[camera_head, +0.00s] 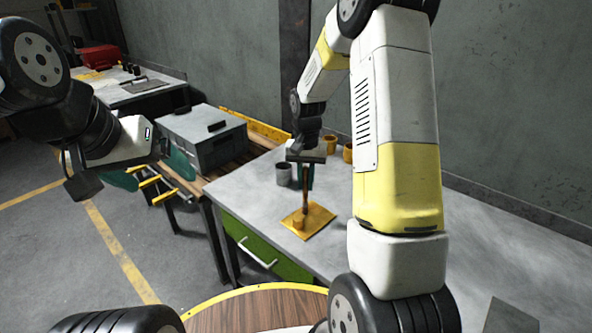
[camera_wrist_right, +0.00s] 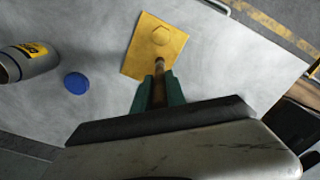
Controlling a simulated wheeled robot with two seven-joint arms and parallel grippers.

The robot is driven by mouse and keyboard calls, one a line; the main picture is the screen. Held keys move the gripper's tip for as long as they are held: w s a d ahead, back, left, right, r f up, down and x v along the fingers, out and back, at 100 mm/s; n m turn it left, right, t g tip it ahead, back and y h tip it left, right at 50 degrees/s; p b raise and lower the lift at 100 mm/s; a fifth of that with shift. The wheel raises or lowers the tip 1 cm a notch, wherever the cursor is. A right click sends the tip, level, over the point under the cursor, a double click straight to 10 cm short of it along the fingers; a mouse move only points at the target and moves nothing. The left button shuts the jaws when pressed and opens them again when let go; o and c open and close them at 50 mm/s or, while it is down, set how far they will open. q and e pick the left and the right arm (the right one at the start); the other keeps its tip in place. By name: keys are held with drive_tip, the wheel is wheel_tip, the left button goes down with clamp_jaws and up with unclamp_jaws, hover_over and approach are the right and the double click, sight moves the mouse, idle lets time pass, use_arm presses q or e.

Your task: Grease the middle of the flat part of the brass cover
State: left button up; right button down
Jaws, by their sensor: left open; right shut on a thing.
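The brass cover (camera_head: 318,224) is a flat square yellow plate with a raised round boss, lying on the grey worktable. It also shows in the right wrist view (camera_wrist_right: 142,58). My right gripper (camera_head: 304,178) is above it, shut on a slim brown brush (camera_head: 305,199) that points down at the plate. In the right wrist view the brush tip (camera_wrist_right: 160,66) appears over the plate, beside the boss; I cannot tell whether it touches. My left gripper (camera_head: 153,169) is open and empty, left of the table above the floor.
Yellow cups (camera_head: 347,153) stand farther back. A grey box (camera_head: 205,137) sits left. The table left of the cover is clear.

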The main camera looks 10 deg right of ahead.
drive_tip(key=shift+f, duration=0.4)
idle(0.5)
drive_tip(key=shift+s+a+r, duration=0.1)
drive_tip(key=shift+s+a, duration=0.15)
drive_tip(key=shift+a, duration=0.15)
drive_tip(key=shift+w+d, duration=0.1)
drive_tip(key=shift+d, duration=0.05)
drive_tip(key=shift+w+d, duration=0.4)
drive_tip(key=shift+d, duration=0.25)
drive_tip(key=shift+s+a+f, duration=0.2)
drive_tip(key=shift+s+a, duration=0.35)
drive_tip(key=shift+a, duration=0.25)
drive_tip(key=shift+d, duration=0.15)
